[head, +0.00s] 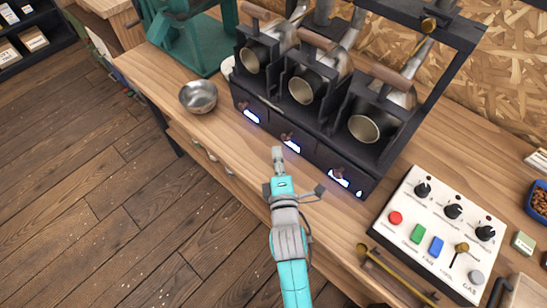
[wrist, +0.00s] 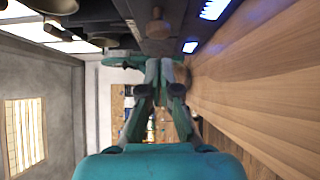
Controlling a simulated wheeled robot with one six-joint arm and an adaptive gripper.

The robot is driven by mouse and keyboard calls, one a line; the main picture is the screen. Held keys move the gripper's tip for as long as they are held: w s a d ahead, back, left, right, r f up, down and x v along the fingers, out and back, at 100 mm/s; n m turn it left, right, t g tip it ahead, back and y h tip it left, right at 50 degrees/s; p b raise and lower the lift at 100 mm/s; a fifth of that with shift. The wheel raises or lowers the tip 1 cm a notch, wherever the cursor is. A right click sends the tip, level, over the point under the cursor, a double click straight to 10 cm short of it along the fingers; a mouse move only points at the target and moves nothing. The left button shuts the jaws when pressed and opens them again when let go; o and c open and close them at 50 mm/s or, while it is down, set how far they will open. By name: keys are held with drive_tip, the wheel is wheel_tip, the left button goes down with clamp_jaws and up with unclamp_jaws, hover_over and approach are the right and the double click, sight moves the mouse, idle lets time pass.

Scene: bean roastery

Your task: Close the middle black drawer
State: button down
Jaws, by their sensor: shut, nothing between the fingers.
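The middle black drawer (head: 284,141) is in the base of the black three-drum roaster, between two similar drawers. It has a small brown knob and a lit blue-white patch on its front. Its front looks about level with its neighbours; a small gap cannot be ruled out. My gripper (head: 277,152) is shut and empty, just in front of the middle drawer and close to its knob. In the wrist view my fingertips (wrist: 166,62) are together, below a brown knob (wrist: 157,26) on a dark front. I cannot tell if they touch the drawer.
A metal bowl (head: 198,96) stands left of the roaster on the wooden bench. A white control panel (head: 432,229) with knobs and coloured buttons is at the right, with a brass-coloured bar (head: 395,272) by its front edge. Bare bench lies in front of the drawers.

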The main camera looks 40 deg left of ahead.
drive_tip(key=v, duration=1)
drive_tip(key=shift+s, duration=0.6)
drive_tip(key=shift+f, duration=0.15)
drive_tip(key=d+f+m, duration=0.1)
drive_tip(key=d, duration=0.2)
drive_tip(key=d+f+m+h, duration=0.1)
drive_tip(key=d+m, duration=0.1)
drive_tip(key=d, duration=0.2)
drive_tip(key=s+d+f+m+h, duration=0.1)
drive_tip(key=d, duration=0.2)
drive_tip(key=shift+s+d+f+m+t, duration=0.15)
drive_tip(key=shift+f+m+t, duration=0.05)
drive_tip(key=shift+m+t, duration=0.1)
drive_tip(key=s+d+f+m+t+h, duration=0.1)
drive_tip(key=s+d+m+h, duration=0.1)
drive_tip(key=s+d+m, duration=0.3)
drive_tip(key=s+d+f+m+h, duration=0.1)
drive_tip(key=d+m, duration=0.1)
drive_tip(key=d, duration=0.6)
drive_tip(key=s+d+r+m+h, duration=0.2)
drive_tip(key=s+d+m+h, duration=0.1)
drive_tip(key=s+d+m, duration=0.3)
drive_tip(key=s+d+r+m+h, duration=0.3)
drive_tip(key=s+d+m+h, duration=0.1)
drive_tip(key=s+d+m, duration=0.3)
drive_tip(key=s+m, duration=0.2)
drive_tip(key=shift+s, duration=0.3)
drive_tip(key=shift+d, duration=0.1)
